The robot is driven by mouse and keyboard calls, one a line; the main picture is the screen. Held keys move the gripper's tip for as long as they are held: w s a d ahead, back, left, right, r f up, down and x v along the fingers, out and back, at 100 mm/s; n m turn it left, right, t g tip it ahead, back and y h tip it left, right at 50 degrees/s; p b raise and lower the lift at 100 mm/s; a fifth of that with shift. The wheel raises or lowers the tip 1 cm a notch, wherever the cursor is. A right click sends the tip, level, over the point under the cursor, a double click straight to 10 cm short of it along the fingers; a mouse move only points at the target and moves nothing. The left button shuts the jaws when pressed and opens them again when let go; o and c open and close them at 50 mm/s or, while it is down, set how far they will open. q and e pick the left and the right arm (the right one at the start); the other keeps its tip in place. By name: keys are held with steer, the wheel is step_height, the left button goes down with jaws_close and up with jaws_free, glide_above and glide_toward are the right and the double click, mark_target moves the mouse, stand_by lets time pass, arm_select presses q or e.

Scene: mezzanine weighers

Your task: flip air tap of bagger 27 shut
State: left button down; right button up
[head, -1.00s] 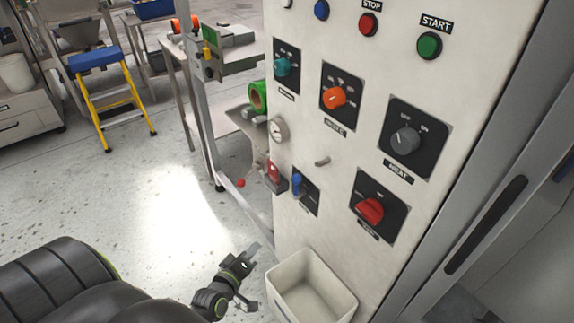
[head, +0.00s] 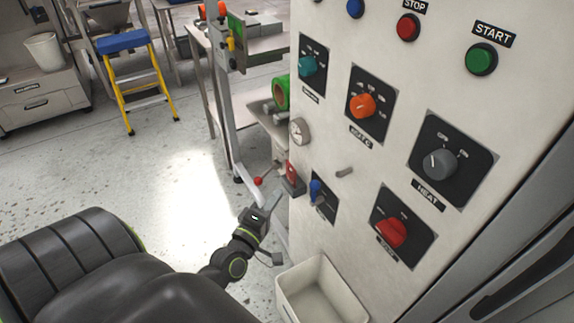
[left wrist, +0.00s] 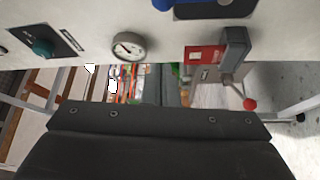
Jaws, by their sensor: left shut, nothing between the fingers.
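A small blue lever (head: 315,190) stands out from a dark plate (head: 325,208) low on the left side of the white machine panel (head: 340,143). It looks like the air tap; its label is too small to read. In the left wrist view a blue part (left wrist: 162,4) beside a dark plate is cut off at the top. My left gripper (head: 270,205) is shut and empty, left of the lever and slightly lower, apart from it. The dark gripper body fills the bottom of the wrist view. My right gripper is not in view.
A red-and-grey block (head: 292,180) and a pressure gauge (head: 299,131) sit at the panel's left edge. A peg (head: 344,172) and a red knob (head: 391,234) are near the lever. A pale bin (head: 288,285) stands below. A red ball-ended rod (head: 258,181) is close to my gripper.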

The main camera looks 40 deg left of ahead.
arm_select(q)
steer(key=w+a+r+p, duration=0.1)
steer(key=w+p, duration=0.1)
steer(key=w, duration=0.7)
steer(key=shift+s+d+f, duration=0.15)
steer(key=shift+d, duration=0.45)
steer(key=shift+s+d+f, duration=0.1)
steer(key=shift+d+f, duration=0.05)
steer(key=shift+d, duration=0.5)
steer(key=shift+s+d+f, duration=0.15)
steer(key=shift+d, duration=0.45)
